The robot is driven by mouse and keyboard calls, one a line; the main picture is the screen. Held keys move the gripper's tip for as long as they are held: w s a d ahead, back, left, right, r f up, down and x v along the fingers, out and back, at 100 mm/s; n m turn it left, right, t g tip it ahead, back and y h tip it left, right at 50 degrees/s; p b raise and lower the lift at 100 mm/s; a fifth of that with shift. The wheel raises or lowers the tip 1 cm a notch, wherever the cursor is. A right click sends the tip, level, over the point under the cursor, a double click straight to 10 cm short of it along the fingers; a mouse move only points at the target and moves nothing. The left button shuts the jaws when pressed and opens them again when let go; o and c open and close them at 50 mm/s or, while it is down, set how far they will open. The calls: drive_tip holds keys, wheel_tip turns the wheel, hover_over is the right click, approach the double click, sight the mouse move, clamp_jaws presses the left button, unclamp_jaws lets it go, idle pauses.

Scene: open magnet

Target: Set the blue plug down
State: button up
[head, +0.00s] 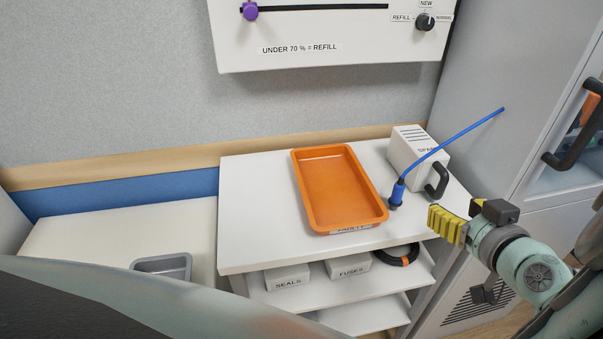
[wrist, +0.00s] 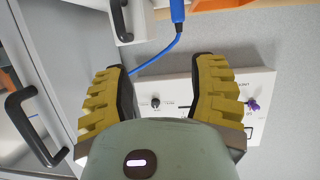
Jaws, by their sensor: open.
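The blue plug (head: 398,192) is nearly upright on the white tabletop, its dark end down, between the orange tray and the white box. Its blue cable (head: 455,136) rises to the right toward the grey cabinet. My gripper (head: 436,222) is open and empty, just right of the plug and apart from it, at the table's right edge. In the wrist view, the plug (wrist: 178,10) shows at the top edge, beyond the yellow fingers (wrist: 162,68), partly cut off. The cable passes behind the left finger.
The orange tray (head: 298,165) lies empty on the white table (head: 245,215); its front label is partly hidden. A white box with a black handle (head: 408,150) stands behind the plug. Shelves below hold boxes marked SEALS (head: 288,278) and FUSES (head: 348,267). The tabletop's left side is clear.

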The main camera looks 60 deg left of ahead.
drive_tip(key=s+f+g, duration=0.1)
drive_tip(key=s, duration=0.1)
drive_tip(key=b, duration=0.1)
approach(402, 190)
drive_tip(key=shift+n, duration=0.4)
drive_tip(key=shift+x, duration=5.65)
drive_tip(key=shift+s+a, duration=0.1)
drive_tip(key=shift+a, duration=0.05)
drive_tip(key=shift+o, duration=0.3)
clamp_jaws()
